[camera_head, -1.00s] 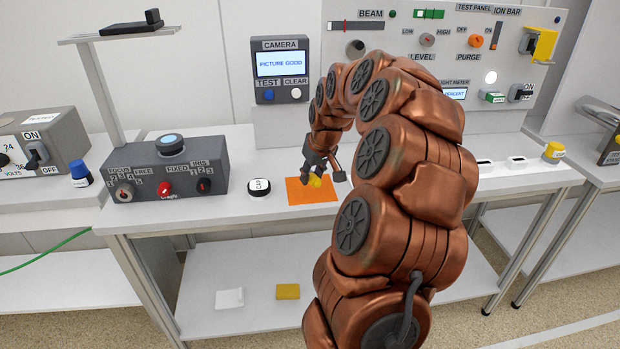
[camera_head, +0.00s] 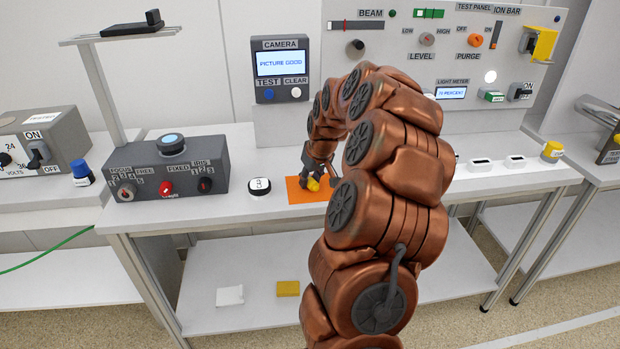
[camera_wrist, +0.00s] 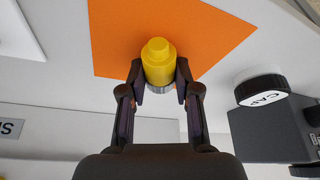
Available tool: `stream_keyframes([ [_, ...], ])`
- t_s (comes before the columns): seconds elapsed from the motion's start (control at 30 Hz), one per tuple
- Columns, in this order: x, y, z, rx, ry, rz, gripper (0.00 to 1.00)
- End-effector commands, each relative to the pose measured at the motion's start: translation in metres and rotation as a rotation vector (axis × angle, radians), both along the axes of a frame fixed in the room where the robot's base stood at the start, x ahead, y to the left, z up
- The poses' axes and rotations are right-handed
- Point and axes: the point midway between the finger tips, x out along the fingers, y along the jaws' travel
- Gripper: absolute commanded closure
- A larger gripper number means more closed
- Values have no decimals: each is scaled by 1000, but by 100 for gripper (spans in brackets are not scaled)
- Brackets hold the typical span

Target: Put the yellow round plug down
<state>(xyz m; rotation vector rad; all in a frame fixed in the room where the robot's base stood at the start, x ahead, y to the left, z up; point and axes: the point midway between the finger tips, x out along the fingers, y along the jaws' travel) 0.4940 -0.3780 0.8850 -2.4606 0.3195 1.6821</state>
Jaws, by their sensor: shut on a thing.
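The yellow round plug (camera_wrist: 158,62) is between the fingers of my gripper (camera_wrist: 160,85) in the wrist view. It has a stepped yellow body and a grey metallic band at the end toward my gripper. My gripper is shut on it. In the head view the plug (camera_head: 313,184) shows at my gripper (camera_head: 318,175), low over the orange mat (camera_head: 297,195). In the wrist view the orange mat (camera_wrist: 112,40) lies behind the plug. I cannot tell whether the plug touches the mat.
A black-and-white cap (camera_head: 260,187) sits left of the mat, beside the grey control box (camera_head: 180,172). The camera screen unit (camera_head: 281,70) stands behind. A yellow-topped item (camera_head: 552,151) stands at the bench's right end. A yellow block (camera_head: 288,289) and a white one (camera_head: 230,295) lie on the lower shelf.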

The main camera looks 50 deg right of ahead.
Motion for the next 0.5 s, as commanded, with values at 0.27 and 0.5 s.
stream_keyframes([
  [0.27,0,0,-3,0,1,0,100],
  [0.5,0,0,-4,2,1,-1,51],
])
